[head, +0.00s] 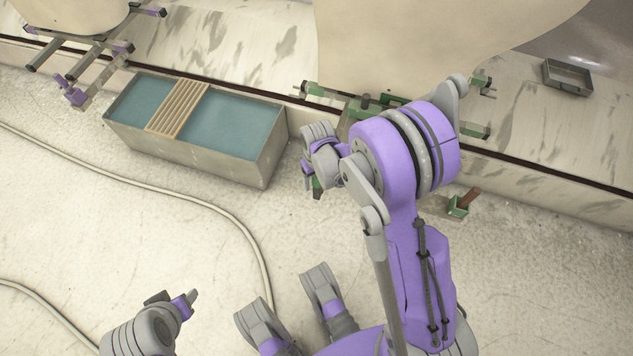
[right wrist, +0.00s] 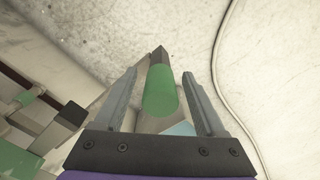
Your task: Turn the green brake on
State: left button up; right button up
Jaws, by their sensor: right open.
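In the right wrist view, the green brake's handle (right wrist: 161,92), a green cylinder with a dark end, lies between my right gripper's (right wrist: 160,76) two fingers. The fingers are open, with a gap on each side of the handle. In the head view, a bit of the green handle (head: 317,187) shows just below my right gripper (head: 308,172), in front of the green-marked frame (head: 357,107). My right arm hides much of that frame. My left gripper (head: 182,300) is at the lower left, away from the brake; its jaw opening is unclear.
A grey trough (head: 210,150) of blue-green liquid with a slatted wooden rack (head: 178,110) stands left of my right gripper. A purple-marked frame (head: 95,70) is at upper left. A green bracket with a brown bar (head: 459,207) lies right of my arm. A hose (head: 190,193) crosses the floor.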

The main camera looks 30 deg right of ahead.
jog(key=shift+f, duration=0.75)
grip_shut()
dwell(0.9)
